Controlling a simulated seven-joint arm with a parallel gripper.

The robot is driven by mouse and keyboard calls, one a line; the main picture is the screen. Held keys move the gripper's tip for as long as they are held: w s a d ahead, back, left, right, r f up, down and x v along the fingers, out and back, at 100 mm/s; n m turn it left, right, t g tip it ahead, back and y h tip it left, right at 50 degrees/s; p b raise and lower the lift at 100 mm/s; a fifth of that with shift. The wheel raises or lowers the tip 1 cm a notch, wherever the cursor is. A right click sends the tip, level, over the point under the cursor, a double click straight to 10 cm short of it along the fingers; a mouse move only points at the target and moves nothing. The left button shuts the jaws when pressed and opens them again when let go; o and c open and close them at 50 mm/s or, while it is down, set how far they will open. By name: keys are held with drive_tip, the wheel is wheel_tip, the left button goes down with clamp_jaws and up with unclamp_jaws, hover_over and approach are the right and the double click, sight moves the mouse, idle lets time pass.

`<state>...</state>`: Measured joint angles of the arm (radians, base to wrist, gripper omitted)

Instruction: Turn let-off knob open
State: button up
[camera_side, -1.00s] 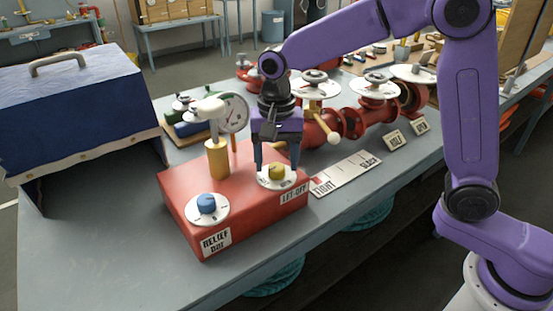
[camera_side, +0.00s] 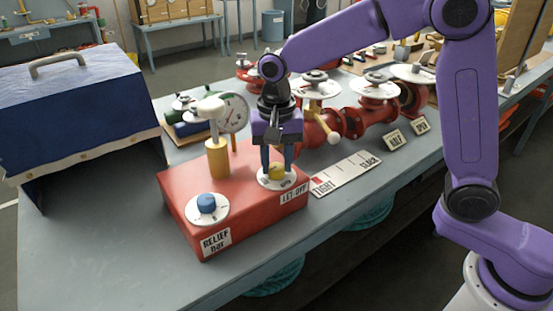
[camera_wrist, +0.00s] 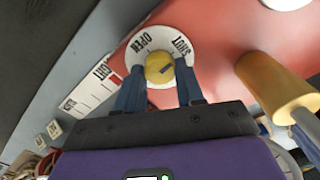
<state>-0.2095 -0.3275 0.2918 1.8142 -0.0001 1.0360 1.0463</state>
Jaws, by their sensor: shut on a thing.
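The let-off knob (camera_side: 277,171) is small and yellow. It sits on a white round dial (camera_side: 262,182) at the right end of the red box (camera_side: 190,228), above a LET-OFF label. In the wrist view the knob (camera_wrist: 156,62) has a dark mark pointing to the right, and its dial reads OPEN at upper left and SHUT at upper right. My gripper (camera_side: 277,166) points down over the dial, its blue fingers on both sides of the knob and shut on it. The wrist view shows the fingers (camera_wrist: 159,74) against the knob's sides.
A blue relief knob (camera_side: 206,203) is at the box's left front. A yellow post (camera_side: 217,160) and a gauge (camera_side: 235,113) stand behind. A TIGHT–SLACK strip (camera_side: 346,175) lies to the right. Red pipes with valves (camera_side: 350,122) stand behind that. The front left bench is clear.

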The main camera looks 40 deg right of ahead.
sight(276, 167)
drive_tip(key=n, duration=0.8)
drive_tip(key=shift+a+n, duration=0.1)
drive_tip(key=shift+n, duration=0.2)
drive_tip(key=n, duration=0.4)
drive_tip(key=shift+a+r+n, duration=0.1)
drive_tip(key=shift+n, duration=1.9)
drive_tip(key=o, duration=1)
drive_tip(key=shift+o, duration=0.2)
wheel_tip(276, 167, up, 17)
drive_tip(key=shift+r, duration=0.15)
